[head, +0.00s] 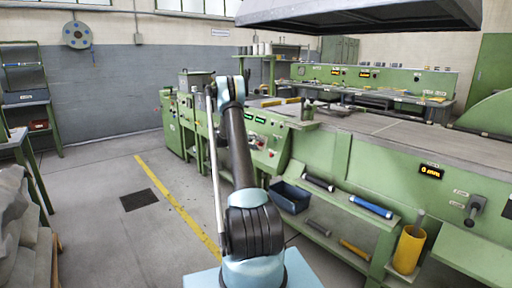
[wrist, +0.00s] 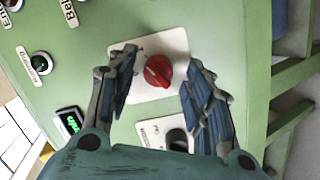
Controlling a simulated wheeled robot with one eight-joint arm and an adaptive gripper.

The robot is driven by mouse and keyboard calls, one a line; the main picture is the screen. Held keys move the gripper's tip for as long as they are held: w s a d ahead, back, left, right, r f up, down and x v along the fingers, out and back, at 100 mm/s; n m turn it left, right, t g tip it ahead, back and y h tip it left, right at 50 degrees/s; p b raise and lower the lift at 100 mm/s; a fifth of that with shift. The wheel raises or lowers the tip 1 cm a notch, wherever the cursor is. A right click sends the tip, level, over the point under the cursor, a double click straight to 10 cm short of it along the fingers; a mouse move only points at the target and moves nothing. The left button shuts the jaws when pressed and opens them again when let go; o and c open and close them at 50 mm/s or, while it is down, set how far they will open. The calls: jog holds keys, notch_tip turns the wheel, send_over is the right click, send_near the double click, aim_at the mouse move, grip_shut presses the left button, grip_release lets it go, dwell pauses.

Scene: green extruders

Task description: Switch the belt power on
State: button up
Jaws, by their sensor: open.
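A red rotary knob (wrist: 158,71) sits on a white plate (wrist: 174,46) on the green control panel (wrist: 75,40) in the wrist view. My gripper (wrist: 160,64) is open in front of it, one finger on each side of the knob. The fingers appear apart from the knob, with gaps on both sides. The plate's lettering is too small to read. In the head view the panel (head: 273,153) is partly behind my arm, and my gripper cannot be made out there.
A dark selector (wrist: 178,138) sits below the knob, partly hidden by my gripper. A green digital display (wrist: 72,124) and a round button (wrist: 40,63) lie to the left. A blue bin (head: 289,197) stands on the shelf below the panel. The floor at left is open.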

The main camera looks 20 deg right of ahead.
jog(key=v, duration=1.1)
jog(key=shift+a, duration=0.3)
jog(key=s+a+r+y, duration=0.35)
jog(key=s+r, duration=0.65)
jog(key=s, duration=0.5)
jog(key=s+a+r+n+y, duration=0.1)
jog(key=s+a+r+y, duration=0.1)
jog(key=s, duration=0.7)
jog(key=s+a+r+n+y, duration=0.1)
jog(key=s+a, duration=0.2)
jog(key=s, duration=0.6)
jog(key=s+a+f+y, duration=0.2)
jog(key=s+a+f, duration=0.2)
jog(key=s, duration=0.7)
jog(key=s+a+f+y, duration=0.2)
jog(key=s+a+f, duration=0.2)
jog(key=s, duration=0.7)
jog(key=s+a+f+n+y, duration=0.1)
jog(key=s+a+f, duration=0.3)
jog(key=s, duration=0.7)
jog(key=shift+a+f+y, duration=0.3)
jog(key=shift+f+y, duration=0.55)
jog(key=shift+f, duration=0.1)
